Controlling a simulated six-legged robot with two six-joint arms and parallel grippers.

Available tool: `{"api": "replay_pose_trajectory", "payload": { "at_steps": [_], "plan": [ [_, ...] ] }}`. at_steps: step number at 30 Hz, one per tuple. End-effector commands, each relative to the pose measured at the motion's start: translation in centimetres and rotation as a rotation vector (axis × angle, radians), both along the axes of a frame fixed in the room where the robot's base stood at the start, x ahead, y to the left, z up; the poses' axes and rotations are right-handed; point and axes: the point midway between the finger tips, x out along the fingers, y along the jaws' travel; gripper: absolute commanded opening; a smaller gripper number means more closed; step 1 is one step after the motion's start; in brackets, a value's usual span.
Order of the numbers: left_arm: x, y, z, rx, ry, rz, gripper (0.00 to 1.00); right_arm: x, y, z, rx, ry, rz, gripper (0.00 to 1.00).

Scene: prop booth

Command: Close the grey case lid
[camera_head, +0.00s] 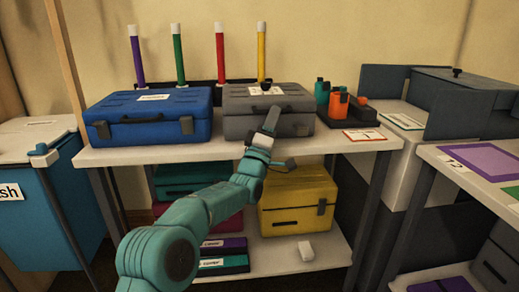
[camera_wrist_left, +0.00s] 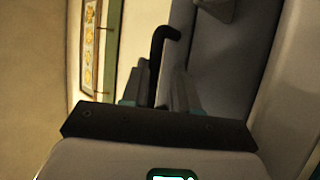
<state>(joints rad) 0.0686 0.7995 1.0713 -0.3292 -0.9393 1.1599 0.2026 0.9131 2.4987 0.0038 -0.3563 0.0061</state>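The grey case (camera_head: 238,124) stands on the white shelf top, right of the blue case. Its lid (camera_head: 237,94) looks down on the body, with a white label on top; a small gap cannot be ruled out. A small black hooked piece (camera_head: 266,84) shows at the lid's top. My left gripper (camera_head: 271,117) is at the case's front and hides part of it. In the left wrist view a black hooked bar (camera_wrist_left: 157,55) shows by the fingers (camera_wrist_left: 160,92); whether they hold it is unclear. My right gripper is not in view.
A blue case (camera_head: 150,120) stands close on the left. Orange and green items (camera_head: 338,100) and a card (camera_head: 372,134) lie on the right. Colored tubes (camera_head: 220,55) stand behind. A yellow case (camera_head: 296,200) sits on the shelf below.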

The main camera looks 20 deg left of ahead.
Motion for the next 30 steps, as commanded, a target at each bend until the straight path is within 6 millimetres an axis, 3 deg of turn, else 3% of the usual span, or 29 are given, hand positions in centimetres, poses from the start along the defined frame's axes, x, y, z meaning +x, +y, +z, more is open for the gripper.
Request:
{"api": "replay_pose_trajectory", "payload": {
  "at_steps": [18,24,30],
  "plan": [
    [-9.9,0.2,-6.7,0.0,-0.008,0.005,0.25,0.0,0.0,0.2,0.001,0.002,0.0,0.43],
    [-11.7,0.2,-8.0,0.001,-0.011,0.004,0.25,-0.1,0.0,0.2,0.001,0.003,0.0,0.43],
    [-12.1,0.2,-8.2,0.0,-0.014,0.004,0.25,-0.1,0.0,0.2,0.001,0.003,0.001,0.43]
  ]
}}
